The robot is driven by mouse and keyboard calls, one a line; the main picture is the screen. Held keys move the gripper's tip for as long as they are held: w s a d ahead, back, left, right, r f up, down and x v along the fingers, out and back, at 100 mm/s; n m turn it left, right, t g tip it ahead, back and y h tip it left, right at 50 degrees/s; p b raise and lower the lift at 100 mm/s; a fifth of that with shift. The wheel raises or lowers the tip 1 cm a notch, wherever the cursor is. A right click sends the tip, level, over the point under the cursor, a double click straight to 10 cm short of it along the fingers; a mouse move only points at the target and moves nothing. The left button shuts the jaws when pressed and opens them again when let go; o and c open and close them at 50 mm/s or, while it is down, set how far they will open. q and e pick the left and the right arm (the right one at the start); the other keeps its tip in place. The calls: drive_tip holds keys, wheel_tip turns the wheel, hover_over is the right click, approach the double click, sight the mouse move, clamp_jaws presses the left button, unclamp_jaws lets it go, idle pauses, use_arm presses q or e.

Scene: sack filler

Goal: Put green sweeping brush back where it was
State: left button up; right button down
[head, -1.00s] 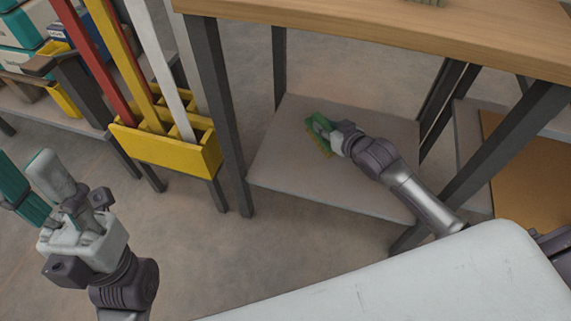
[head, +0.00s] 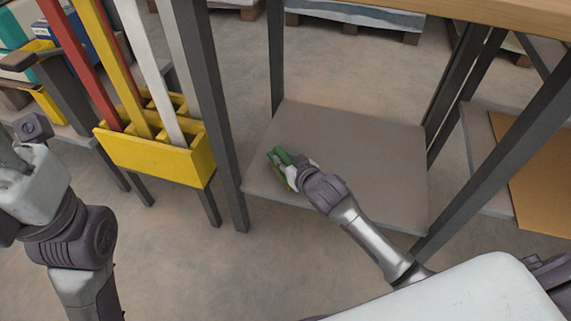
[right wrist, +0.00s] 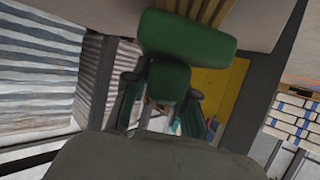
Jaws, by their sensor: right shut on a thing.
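The green sweeping brush (head: 281,158) is at the left edge of the grey lower shelf (head: 365,165) in the head view, partly hidden by my right gripper (head: 291,172). In the right wrist view, the brush's green block (right wrist: 187,36) fills the top, with pale bristles beyond it. My right gripper's fingers (right wrist: 160,98) are shut around its green handle end. I cannot tell whether the brush touches the shelf. My left gripper (head: 14,158) is at the left edge of the head view, away from the brush, with its fingertips cut off.
A yellow holder (head: 155,160) with red, yellow and white long handles stands left of the shelf. A dark table leg (head: 222,120) stands between them. The wooden tabletop (head: 480,12) is above the shelf. The rest of the shelf is bare.

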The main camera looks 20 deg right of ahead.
drive_tip(key=shift+r, duration=0.1)
drive_tip(key=c, duration=0.9)
unclamp_jaws()
drive_tip(key=shift+c, duration=0.2)
